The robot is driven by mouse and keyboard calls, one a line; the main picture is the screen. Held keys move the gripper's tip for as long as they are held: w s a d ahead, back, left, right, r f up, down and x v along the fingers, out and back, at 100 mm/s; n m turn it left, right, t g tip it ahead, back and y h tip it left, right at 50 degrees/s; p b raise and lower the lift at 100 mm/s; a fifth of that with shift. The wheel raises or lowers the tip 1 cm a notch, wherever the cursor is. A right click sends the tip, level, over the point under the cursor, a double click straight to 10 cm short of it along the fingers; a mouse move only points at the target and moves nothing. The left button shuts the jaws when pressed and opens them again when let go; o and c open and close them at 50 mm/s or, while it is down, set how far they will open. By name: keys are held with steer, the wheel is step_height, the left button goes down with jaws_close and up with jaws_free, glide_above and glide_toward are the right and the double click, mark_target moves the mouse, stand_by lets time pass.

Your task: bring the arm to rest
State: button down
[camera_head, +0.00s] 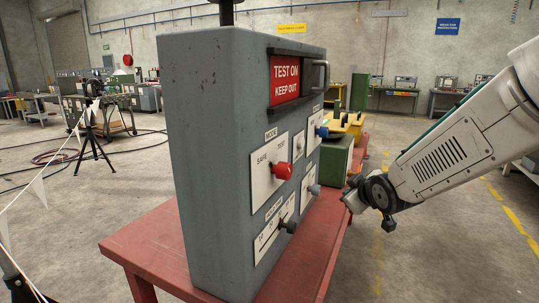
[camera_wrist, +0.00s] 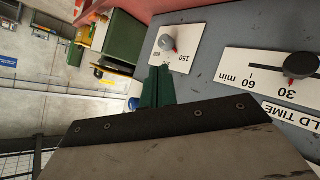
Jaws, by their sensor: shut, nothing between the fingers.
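My gripper (camera_wrist: 157,86) shows in the wrist view as two dark green fingers, shut together and empty. They are in front of the grey control cabinet (camera_head: 205,165), near a small grey knob (camera_wrist: 167,43) on a white dial plate; I cannot tell the exact gap. In the head view my arm (camera_head: 445,155) comes in from the right, and its wrist end is beside the cabinet's panel face. The fingertips are hard to make out there.
The cabinet stands on a red table (camera_head: 150,245). Its panel carries a red knob (camera_head: 282,170), a black knob (camera_head: 289,227) and a red sign (camera_head: 285,79). A green box (camera_head: 336,160) stands behind. A tripod (camera_head: 92,140) is at left. Floor right of the table is open.

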steer(key=s+d+f+m+g+h, duration=0.1)
steer(key=s+d+m+g, duration=0.2)
steer(key=s, duration=0.6)
steer(key=s+d+f+m+g+h, duration=0.15)
steer(key=s+g, duration=0.35)
steer(key=s, duration=0.5)
steer(key=s+r+m+g, duration=0.1)
steer(key=s+r+m, duration=0.1)
steer(key=s, duration=0.7)
steer(key=s+a+r+m+g+y, duration=0.1)
steer(key=s+r, duration=0.2)
steer(key=s, duration=0.6)
steer(key=shift+s+r+m+g, duration=0.2)
steer(key=shift+s+m+g, duration=0.05)
steer(key=shift+m+g, duration=0.1)
steer(key=c, duration=2.1)
jaws_free()
steer(key=shift+c, duration=0.2)
